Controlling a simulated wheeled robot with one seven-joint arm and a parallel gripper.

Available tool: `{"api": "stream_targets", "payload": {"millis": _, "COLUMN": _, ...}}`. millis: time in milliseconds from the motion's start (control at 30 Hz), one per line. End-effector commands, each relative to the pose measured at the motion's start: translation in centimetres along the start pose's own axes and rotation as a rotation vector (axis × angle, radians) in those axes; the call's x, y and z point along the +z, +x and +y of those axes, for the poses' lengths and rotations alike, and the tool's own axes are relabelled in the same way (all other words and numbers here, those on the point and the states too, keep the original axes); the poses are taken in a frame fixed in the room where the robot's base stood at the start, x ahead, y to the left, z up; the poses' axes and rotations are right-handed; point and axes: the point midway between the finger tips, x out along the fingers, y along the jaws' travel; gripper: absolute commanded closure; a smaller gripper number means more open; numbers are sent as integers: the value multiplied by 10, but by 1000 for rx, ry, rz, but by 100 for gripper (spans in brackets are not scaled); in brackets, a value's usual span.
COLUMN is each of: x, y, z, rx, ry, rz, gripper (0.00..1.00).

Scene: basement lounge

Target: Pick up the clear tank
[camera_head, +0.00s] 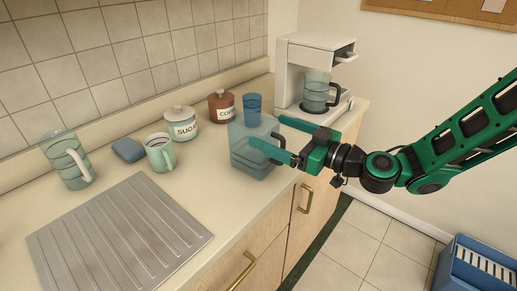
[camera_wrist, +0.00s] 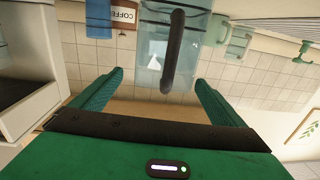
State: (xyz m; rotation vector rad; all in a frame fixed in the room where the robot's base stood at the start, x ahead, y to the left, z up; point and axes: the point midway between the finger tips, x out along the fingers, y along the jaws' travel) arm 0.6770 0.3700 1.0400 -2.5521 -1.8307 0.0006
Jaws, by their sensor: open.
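The clear tank (camera_head: 246,158) is a see-through, pale blue-green container with a dark handle, standing upright near the counter's front edge. In the wrist view the tank (camera_wrist: 152,45) shows upside down, with its dark handle (camera_wrist: 172,55) pointing towards me. My gripper (camera_head: 266,131) is open at the tank's right side. In the wrist view my gripper's two green fingers (camera_wrist: 160,80) appear on either side of the handle, with visible gaps. Nothing is gripped. The tank's far side is partly hidden by its own tinted walls.
A blue cup (camera_head: 253,104), a brown coffee jar (camera_head: 222,106) and a sugar jar (camera_head: 181,124) stand behind the tank. A coffee maker (camera_head: 318,60) with a carafe stands to the right. A green mug (camera_head: 160,152) and a pitcher (camera_head: 67,160) stand left, beyond a ridged drainboard (camera_head: 118,235).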

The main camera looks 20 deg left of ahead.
Motion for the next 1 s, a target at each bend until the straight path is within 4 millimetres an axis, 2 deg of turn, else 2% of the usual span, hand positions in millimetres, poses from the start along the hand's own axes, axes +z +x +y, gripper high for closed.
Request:
{"api": "stream_targets", "payload": {"millis": 267, "x": -1, "y": 20, "z": -3, "rx": -2, "ry": -1, "rz": 1, "gripper": 6}}
{"api": "stream_targets", "payload": {"millis": 567, "x": -2, "y": 57, "z": -6, "rx": -1, "ry": -1, "rz": 1, "gripper": 6}}
{"api": "stream_targets", "payload": {"millis": 867, "x": -1, "y": 62, "z": -6, "rx": 1, "ry": 0, "rz": -1, "gripper": 6}}
{"api": "stream_targets", "payload": {"millis": 1000, "x": -1, "y": 61, "z": -6, "rx": 1, "ry": 0, "rz": -1, "gripper": 37}}
